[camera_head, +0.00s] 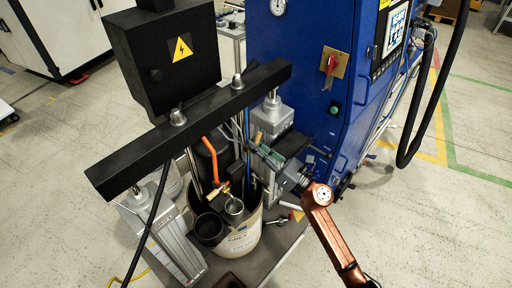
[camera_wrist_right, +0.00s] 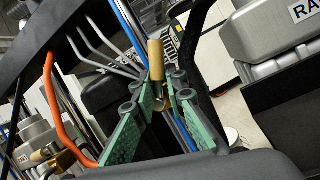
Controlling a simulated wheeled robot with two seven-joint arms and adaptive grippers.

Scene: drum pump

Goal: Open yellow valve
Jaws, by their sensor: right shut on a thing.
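The yellow valve (camera_wrist_right: 156,60) shows in the right wrist view as a brass-coloured upright cylinder with a smaller brass part below it. In the head view its top (camera_head: 258,137) shows just beyond the green finger pads. My right gripper (camera_head: 265,154) reaches in from the right beside the pump, and its green-padded fingers (camera_wrist_right: 160,94) are closed around the lower part of the valve. The fingers hide part of the valve, so its exact turn angle is unclear. My left gripper is not in view.
A black crossbar (camera_head: 200,122) spans above the drum (camera_head: 240,243). An orange hose (camera_head: 211,152) and blue lines run close by the gripper. A blue cabinet (camera_head: 300,75) stands behind. Open floor lies right.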

